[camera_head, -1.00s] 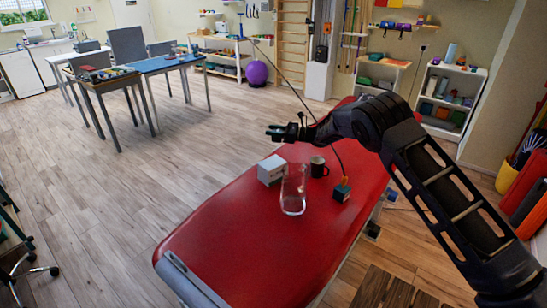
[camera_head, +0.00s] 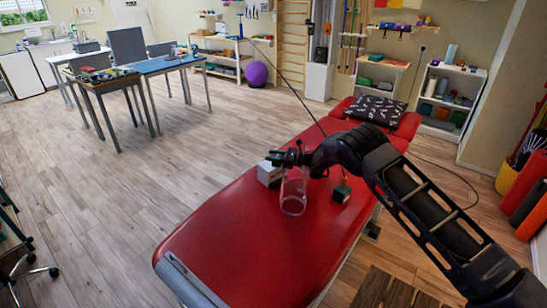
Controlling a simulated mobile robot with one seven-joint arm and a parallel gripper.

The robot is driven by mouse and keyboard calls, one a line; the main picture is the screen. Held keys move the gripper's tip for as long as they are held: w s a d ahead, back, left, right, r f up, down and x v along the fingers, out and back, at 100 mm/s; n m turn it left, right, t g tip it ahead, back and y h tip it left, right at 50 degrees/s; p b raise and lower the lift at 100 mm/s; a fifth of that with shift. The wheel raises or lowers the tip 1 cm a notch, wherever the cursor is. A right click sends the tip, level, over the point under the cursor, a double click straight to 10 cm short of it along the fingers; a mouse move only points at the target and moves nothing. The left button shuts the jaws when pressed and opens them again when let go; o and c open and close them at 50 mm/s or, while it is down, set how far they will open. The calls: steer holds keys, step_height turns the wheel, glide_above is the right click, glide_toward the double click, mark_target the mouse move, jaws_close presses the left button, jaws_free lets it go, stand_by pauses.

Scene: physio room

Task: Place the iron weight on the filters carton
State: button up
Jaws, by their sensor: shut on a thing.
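The filters carton is most likely the small white box (camera_head: 268,177) on the red treatment table (camera_head: 232,236). My gripper (camera_head: 275,158) is at the carton's top edge, its fingers dark green and black. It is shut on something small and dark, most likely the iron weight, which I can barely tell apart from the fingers. I cannot tell whether the held thing touches the carton.
A small dark green block (camera_head: 341,193) stands further right. A patterned dark pillow (camera_head: 376,110) lies at the far end. The table's near part is clear.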

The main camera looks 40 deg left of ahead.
mark_target(282, 157)
stand_by(0.3)
steer(key=o, duration=1.3)
steer(key=shift+f, duration=0.15)
steer(key=shift+o, duration=0.2)
steer(key=shift+w+d, duration=0.1)
steer(key=shift+d, duration=0.1)
steer(key=v, duration=0.4)
step_height(282, 157, up, 7)
steer(key=shift+d, duration=0.3)
steer(key=shift+w, duration=0.15)
